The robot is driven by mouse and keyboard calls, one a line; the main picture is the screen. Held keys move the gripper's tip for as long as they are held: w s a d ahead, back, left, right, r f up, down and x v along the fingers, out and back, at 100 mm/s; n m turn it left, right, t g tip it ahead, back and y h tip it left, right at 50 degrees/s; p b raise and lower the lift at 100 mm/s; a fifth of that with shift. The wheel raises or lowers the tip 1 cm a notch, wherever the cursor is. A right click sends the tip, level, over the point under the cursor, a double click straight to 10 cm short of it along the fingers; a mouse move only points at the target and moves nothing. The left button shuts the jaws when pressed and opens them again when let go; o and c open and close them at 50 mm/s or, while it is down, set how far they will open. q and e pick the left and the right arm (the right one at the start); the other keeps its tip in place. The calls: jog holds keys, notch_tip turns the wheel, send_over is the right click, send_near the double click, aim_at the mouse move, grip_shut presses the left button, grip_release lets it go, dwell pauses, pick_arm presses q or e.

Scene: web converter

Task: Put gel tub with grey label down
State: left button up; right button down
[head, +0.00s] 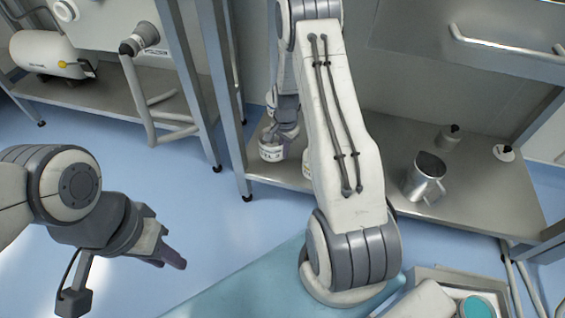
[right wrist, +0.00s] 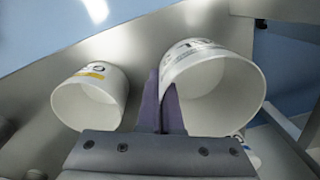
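The white gel tub with grey label (right wrist: 213,88) is at the right in the right wrist view, its open mouth facing the camera. My right gripper (right wrist: 162,105) has its purple fingers on either side of the tub's near wall, shut on it. In the head view this tub (head: 271,147) is at the left end of the lower steel shelf, under my right gripper (head: 284,136); whether its base touches the shelf is unclear. My left gripper (head: 172,258) is over the floor, apart from everything; its finger gap is not clear.
A second white tub with a yellow label (right wrist: 92,95) stands beside the held one, mostly behind my right arm in the head view. A metal jug (head: 424,178) and two small items (head: 448,136) (head: 503,152) are further right on the shelf (head: 470,200). A table leg (head: 228,120) bounds the left end.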

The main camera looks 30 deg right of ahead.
notch_tip(320, 180, down, 4)
jog(key=shift+b, duration=0.75)
jog(key=shift+f, duration=0.1)
jog(key=shift+f, duration=0.1)
jog(key=c, duration=1.1)
grip_release()
